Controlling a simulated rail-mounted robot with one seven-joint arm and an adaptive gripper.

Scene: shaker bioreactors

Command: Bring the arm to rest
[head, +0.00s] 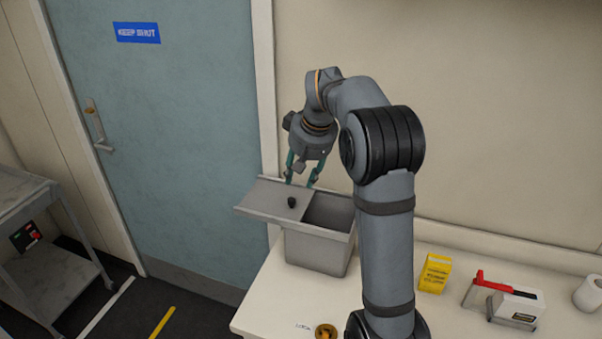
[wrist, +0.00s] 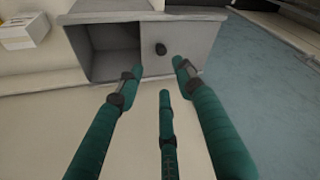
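My arm is raised over the bench and bends down at the wrist. My gripper (head: 300,179) has teal fingers and hangs above the grey bin near the door. In the wrist view my gripper (wrist: 155,75) has its fingers spread, with nothing between them. The grey bin (head: 315,249) stands on the bench with its lid (head: 272,197) slid to the left, so its right part is open. The lid has a black knob (head: 292,202). In the wrist view the knob (wrist: 161,49) lies beyond the fingertips, apart from them.
The white bench (head: 270,305) also holds a yellow box (head: 434,273), a white device with a red lever (head: 515,305), a white roll (head: 589,293) and a round brass-coloured item (head: 326,332). A blue door (head: 185,130) is behind. A grey cart (head: 50,270) stands at left.

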